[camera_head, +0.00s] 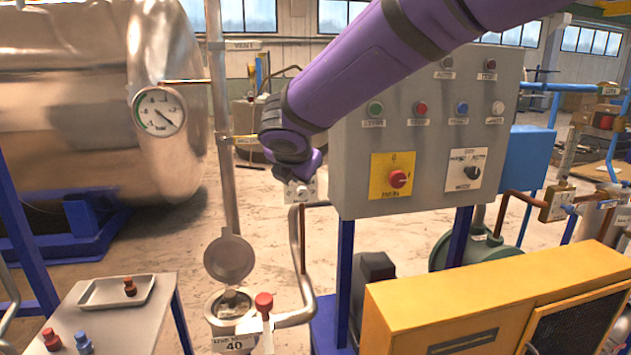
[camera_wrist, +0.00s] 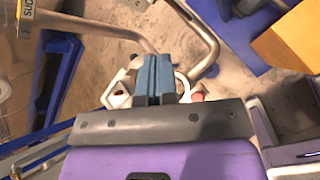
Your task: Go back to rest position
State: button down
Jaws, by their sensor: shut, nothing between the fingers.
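My gripper (camera_wrist: 155,78) shows in the wrist view as two blue-grey fingers pressed together, with nothing between them. White and metal parts show around and beyond the fingers; I cannot tell whether they touch. In the head view my purple arm reaches down from the top right, in front of the control panel (camera_head: 350,150). It ends left of the panel. My fingers cannot be made out there.
A grey side table (camera_head: 115,318) at lower left bears a tray (camera_head: 90,303) and small red, blue and brown pieces. A round port (camera_head: 212,305) with a raised lid (camera_head: 229,258) and a red-knobbed valve (camera_head: 264,302) stand centre front. A yellow cabinet (camera_head: 480,290) fills lower right.

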jog(key=s+d+r+m+g+h, duration=0.1)
jog(key=s+d+r+m, duration=0.1)
jog(key=s+d+m, duration=0.45)
jog(key=s+d+r+m+g, duration=0.1)
jog(key=d+r+m, duration=0.15)
jog(key=d, duration=0.75)
jog(key=s+d+r+m+g+h, duration=0.1)
jog(key=s+d+m, duration=0.2)
jog(key=d+m, duration=0.35)
jog(key=s+d+f+m, duration=0.1)
jog(key=s+d+m, duration=0.3)
jog(key=s, duration=0.3)
jog(key=s+d+f+m+g+y, duration=0.1)
jog(key=s+d+m, duration=0.3)
jog(key=s, duration=0.3)
jog(key=s+d+f+m+y, duration=0.1)
jog(key=s+d+f+m, duration=0.1)
jog(key=s+d+m, duration=0.2)
jog(key=s+m, duration=0.2)
jog(key=s, duration=0.1)
jog(key=shift+s, duration=0.35)
jog(key=shift+d, duration=0.1)
